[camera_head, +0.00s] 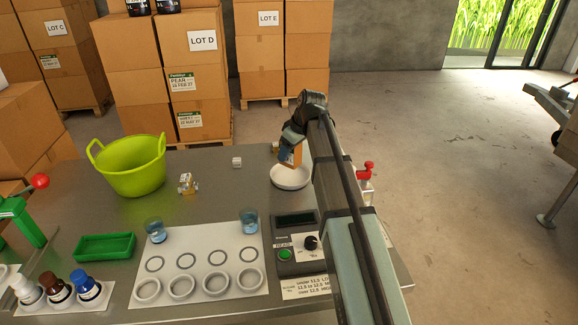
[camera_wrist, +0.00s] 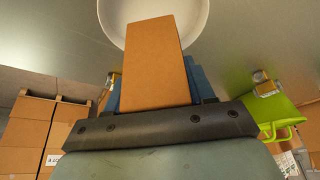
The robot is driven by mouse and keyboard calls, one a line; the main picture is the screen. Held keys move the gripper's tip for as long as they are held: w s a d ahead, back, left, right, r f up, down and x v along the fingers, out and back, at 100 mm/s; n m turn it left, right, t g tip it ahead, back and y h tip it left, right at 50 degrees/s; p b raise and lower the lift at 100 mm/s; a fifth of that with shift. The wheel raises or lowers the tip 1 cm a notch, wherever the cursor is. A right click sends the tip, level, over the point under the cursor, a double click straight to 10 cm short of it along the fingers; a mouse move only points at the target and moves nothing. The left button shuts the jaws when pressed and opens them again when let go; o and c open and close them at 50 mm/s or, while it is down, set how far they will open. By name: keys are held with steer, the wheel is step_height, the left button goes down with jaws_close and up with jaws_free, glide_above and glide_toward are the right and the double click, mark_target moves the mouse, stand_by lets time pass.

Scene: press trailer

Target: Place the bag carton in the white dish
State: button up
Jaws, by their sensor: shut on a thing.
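The bag carton (camera_head: 291,155) is a small orange-brown box held in my gripper (camera_head: 293,143), above the white dish. In the wrist view the carton (camera_wrist: 155,62) fills the space between the blue fingers of my gripper (camera_wrist: 155,85), which are shut on it. The white dish (camera_head: 290,181) is a round shallow bowl on the metal table, partly hidden by my arm. Its rim shows behind the carton in the wrist view (camera_wrist: 203,20). I cannot tell the exact gap between carton and dish.
A lime-green tub (camera_head: 132,168), a small clear-and-gold item (camera_head: 187,184) and a small white cube (camera_head: 237,162) stand left of the dish. A scale (camera_head: 296,240) and a red-topped item (camera_head: 367,172) are near my arm. A white board (camera_head: 205,262) holds cups in front.

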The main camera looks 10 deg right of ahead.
mark_target(289, 165)
steer(key=shift+f, duration=2.75)
steer(key=shift+f, duration=0.1)
steer(key=o, duration=1.1)
steer(key=shift+o, duration=0.2)
steer(key=v, duration=1.2)
steer(key=shift+a, duration=0.1)
